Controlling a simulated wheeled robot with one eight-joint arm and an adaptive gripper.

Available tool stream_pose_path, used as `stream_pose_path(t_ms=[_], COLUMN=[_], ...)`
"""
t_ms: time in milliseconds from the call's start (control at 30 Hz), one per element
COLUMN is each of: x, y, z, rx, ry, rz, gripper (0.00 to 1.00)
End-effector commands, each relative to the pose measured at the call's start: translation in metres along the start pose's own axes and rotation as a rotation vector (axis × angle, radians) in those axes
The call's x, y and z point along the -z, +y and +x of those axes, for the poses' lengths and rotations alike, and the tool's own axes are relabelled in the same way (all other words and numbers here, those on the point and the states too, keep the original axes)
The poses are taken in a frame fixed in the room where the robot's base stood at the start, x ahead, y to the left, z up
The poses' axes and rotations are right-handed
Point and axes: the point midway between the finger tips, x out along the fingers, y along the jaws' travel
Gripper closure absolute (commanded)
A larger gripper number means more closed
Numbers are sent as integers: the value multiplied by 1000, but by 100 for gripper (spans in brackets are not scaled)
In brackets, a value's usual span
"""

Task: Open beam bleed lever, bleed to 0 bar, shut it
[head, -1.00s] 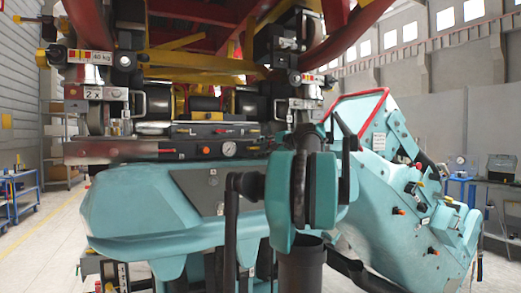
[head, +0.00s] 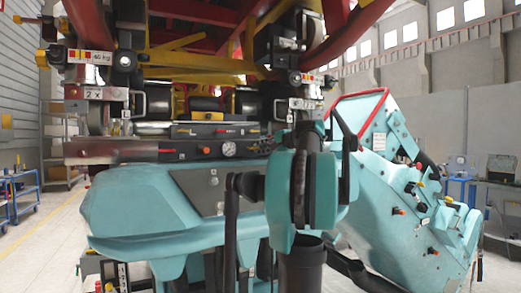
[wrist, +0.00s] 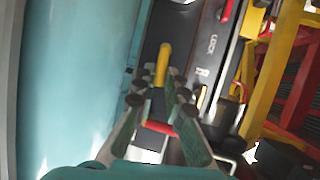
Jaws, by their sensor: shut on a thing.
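In the wrist view my gripper (wrist: 158,88) has its fingers on either side of the lower end of a yellow lever handle (wrist: 163,60) and is shut on it. I cannot read a label naming this as the beam bleed lever. A red handle (wrist: 160,127) shows between the fingers, nearer the palm. In the head view my arm hides the gripper and its grip.
Red and yellow framework (head: 200,65) stands above the panel.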

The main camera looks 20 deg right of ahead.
Motion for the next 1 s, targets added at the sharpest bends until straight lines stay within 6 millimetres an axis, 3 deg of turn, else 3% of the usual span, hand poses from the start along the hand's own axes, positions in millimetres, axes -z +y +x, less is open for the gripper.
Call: stream_pose_path(t_ms=[1000], x=[-22], y=[-30], z=[2], rx=[-335], ry=[171], rz=[-813], gripper=[100])
